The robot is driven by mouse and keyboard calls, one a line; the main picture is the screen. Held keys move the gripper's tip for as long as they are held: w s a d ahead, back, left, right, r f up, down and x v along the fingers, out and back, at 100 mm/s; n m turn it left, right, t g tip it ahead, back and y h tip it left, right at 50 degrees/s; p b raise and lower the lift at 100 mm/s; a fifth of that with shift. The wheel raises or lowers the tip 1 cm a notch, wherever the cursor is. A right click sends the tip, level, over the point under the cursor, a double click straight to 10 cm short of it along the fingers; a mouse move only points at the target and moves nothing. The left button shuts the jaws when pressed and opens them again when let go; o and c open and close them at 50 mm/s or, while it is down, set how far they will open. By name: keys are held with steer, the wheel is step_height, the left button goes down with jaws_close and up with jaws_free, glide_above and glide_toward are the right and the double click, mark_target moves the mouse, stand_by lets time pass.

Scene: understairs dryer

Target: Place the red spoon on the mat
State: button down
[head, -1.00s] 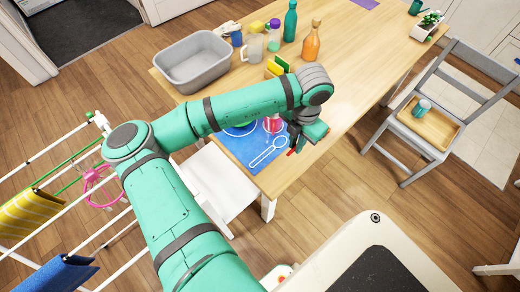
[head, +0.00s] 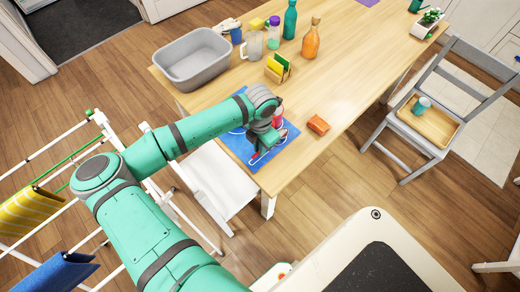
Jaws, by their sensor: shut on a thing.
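The blue mat (head: 233,149) with white outlines lies on the near left end of the wooden table. Only a small bit of red shows by the fingers; the rest of the spoon is hidden. I cannot tell whether the spoon touches the mat. A red cup-like thing (head: 278,117) stands at the mat's far side, partly behind my wrist.
An orange-brown block (head: 318,125) lies on the table right of the mat. A holder with yellow and green sponges (head: 277,69), a grey basin (head: 194,59) and bottles (head: 311,42) stand farther back. The table's right-middle is clear. A grey chair (head: 427,105) stands at right.

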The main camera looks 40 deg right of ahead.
steer(key=shift+f, duration=0.85)
steer(key=c, duration=1.8)
jaws_free()
steer(key=shift+f, duration=0.1)
step_height(320, 180, up, 12)
steer(key=shift+d, duration=0.1)
